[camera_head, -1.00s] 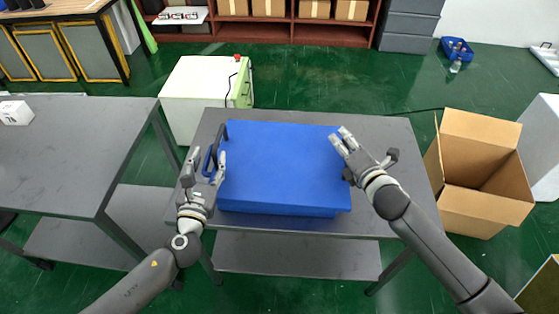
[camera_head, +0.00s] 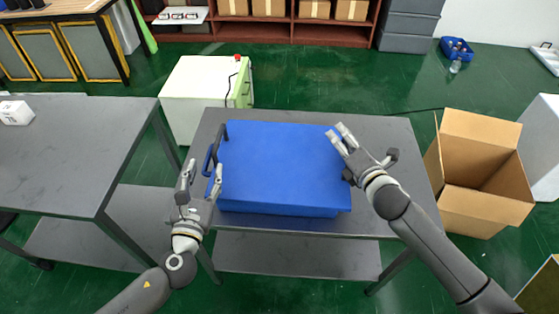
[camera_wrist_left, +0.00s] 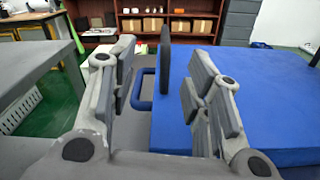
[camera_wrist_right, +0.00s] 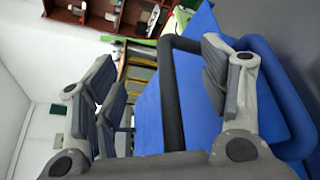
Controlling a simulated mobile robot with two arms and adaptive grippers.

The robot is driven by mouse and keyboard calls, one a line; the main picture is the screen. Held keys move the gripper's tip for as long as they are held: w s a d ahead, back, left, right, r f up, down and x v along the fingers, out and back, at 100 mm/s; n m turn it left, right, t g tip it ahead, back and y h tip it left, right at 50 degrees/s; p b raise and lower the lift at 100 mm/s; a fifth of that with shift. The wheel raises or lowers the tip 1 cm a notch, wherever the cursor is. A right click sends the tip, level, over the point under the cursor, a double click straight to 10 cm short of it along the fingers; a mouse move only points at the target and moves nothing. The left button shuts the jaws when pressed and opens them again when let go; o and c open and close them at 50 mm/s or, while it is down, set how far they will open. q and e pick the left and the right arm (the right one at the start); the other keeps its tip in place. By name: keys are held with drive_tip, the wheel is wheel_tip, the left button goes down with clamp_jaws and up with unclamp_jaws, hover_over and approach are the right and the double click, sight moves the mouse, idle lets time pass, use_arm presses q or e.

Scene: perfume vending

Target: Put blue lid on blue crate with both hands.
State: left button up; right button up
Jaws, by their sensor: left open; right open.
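The blue lid (camera_head: 285,165) lies flat over the blue crate (camera_head: 280,211), and the crate's front side shows as a darker band below it. A dark upright handle (camera_wrist_left: 165,62) stands at the lid's left edge, beside the crate's blue loop handle (camera_wrist_left: 139,92). My left gripper (camera_head: 202,179) is open and empty at the front left of the crate; the dark handle is ahead of its fingers. My right gripper (camera_head: 366,148) is open at the lid's right edge. In the right wrist view, another dark handle (camera_wrist_right: 172,95) lies between its spread fingers; contact cannot be told.
The crate stands on a grey table (camera_head: 390,150) with bare top around it. Another grey table (camera_head: 70,150) is to the left. An open cardboard box (camera_head: 475,205) stands on the floor at right, and a white cabinet (camera_head: 200,95) stands behind.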

drive_tip(key=v, duration=1.2)
idle(0.5)
